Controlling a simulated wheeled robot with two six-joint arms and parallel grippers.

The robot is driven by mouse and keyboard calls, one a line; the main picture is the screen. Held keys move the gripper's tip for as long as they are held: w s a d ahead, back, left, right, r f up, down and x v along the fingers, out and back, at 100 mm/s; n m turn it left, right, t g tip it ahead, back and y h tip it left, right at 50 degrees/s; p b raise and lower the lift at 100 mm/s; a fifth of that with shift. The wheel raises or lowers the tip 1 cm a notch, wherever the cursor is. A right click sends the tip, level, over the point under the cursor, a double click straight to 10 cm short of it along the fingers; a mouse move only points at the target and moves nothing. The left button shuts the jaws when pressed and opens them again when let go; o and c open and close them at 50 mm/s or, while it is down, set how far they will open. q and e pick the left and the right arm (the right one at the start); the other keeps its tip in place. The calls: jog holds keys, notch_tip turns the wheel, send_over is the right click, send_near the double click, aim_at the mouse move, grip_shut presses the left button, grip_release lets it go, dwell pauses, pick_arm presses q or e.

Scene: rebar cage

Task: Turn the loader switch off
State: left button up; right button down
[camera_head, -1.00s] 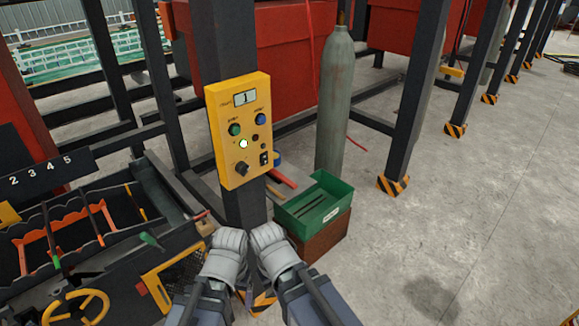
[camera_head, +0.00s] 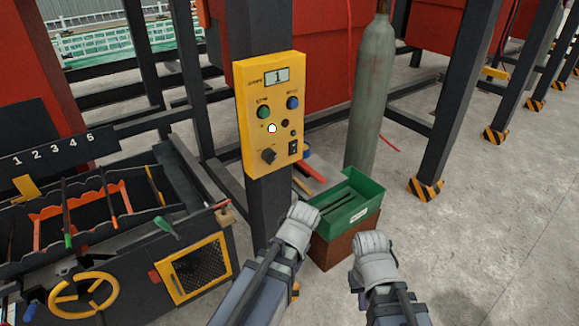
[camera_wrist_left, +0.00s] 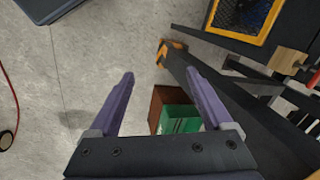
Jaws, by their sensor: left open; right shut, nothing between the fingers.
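A yellow control box (camera_head: 248,140) is fixed to a dark post. It has a display reading 1, a green and a blue button, a lit white lamp (camera_head: 272,128), a black rotary knob (camera_head: 269,155) and a small black rocker switch (camera_head: 293,147). Which control is the loader switch, and its position, I cannot read. My left gripper (camera_head: 302,213) is below and right of the box, apart from it. In the left wrist view its two fingers (camera_wrist_left: 159,75) are spread, with nothing between them. My right gripper (camera_head: 370,243) is farther right and lower, shut and empty.
A green bin (camera_head: 352,222) on a brown block (camera_head: 330,252) stands right of the post, just beyond my grippers. A grey gas cylinder (camera_head: 371,95) stands behind it. A machine with a yellow handwheel (camera_head: 84,294) fills the lower left. Floor on the right is clear.

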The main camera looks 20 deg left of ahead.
pick_arm(q)
jog(key=w+a+r+m+t+y+b, duration=0.2)
jog(key=w+a+r+m+t+y, duration=0.15)
jog(key=w+a+m+y, duration=0.35)
jog(key=w+d+r+m+t+y, duration=0.2)
jog(key=w+r+m+t, duration=0.1)
jog(key=r+m, duration=0.4)
jog(key=w+d+r+m+t+y, duration=0.1)
jog(key=w+r+m+t+y, duration=0.1)
jog(key=w+r+m, duration=0.3)
notch_tip(320, 180, up, 3)
jog(key=m+t, duration=0.1)
jog(key=m, duration=0.1)
jog(key=shift+d+r+m, duration=0.15)
jog(key=shift+d+m, duration=0.15)
jog(key=shift+d, duration=0.1)
jog(key=shift+w, duration=0.15)
